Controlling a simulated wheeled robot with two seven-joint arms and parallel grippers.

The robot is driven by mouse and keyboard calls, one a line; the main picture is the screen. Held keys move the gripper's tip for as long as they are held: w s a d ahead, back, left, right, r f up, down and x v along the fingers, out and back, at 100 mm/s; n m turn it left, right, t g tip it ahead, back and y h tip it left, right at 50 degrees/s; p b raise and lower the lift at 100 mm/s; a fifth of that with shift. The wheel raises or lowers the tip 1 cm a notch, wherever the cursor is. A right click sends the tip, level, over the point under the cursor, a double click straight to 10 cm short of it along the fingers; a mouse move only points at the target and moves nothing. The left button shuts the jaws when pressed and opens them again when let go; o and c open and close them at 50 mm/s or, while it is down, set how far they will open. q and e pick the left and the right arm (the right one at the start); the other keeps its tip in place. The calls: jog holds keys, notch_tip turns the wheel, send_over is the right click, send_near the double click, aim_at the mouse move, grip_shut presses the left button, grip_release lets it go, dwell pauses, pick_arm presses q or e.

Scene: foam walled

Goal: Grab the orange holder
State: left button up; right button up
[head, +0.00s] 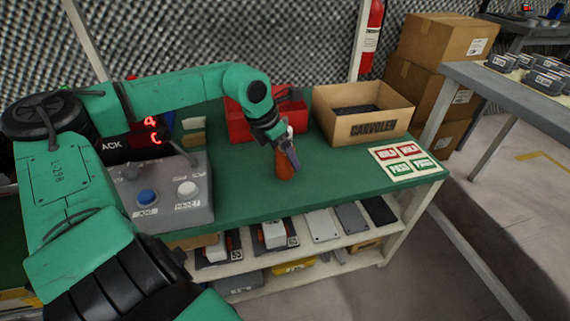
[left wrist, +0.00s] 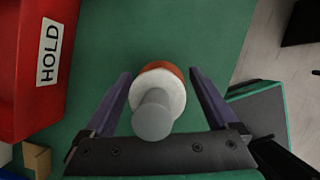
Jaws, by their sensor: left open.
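The orange holder (head: 284,166) stands upright on the green tabletop in the head view, near the table's front edge. In the left wrist view it shows from above as an orange rim (left wrist: 163,69) under a white collar and a grey round top. My left gripper (head: 290,152) is open, coming down over the holder from above. In the left wrist view its two fingers (left wrist: 158,90) lie on either side of the holder, with gaps between them and it. The holder's lower part is hidden in the wrist view. My right gripper is not in view.
A red bin (head: 240,122) marked HOLD (left wrist: 49,52) and an open cardboard box (head: 362,126) stand behind the holder. A grey button box (head: 160,194) is at left. A label sheet (head: 405,158) lies at right. The tabletop right of the holder is clear.

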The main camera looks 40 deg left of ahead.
pick_arm(q)
jog(key=shift+f, duration=0.1)
jog(key=shift+w, duration=0.1)
grip_shut()
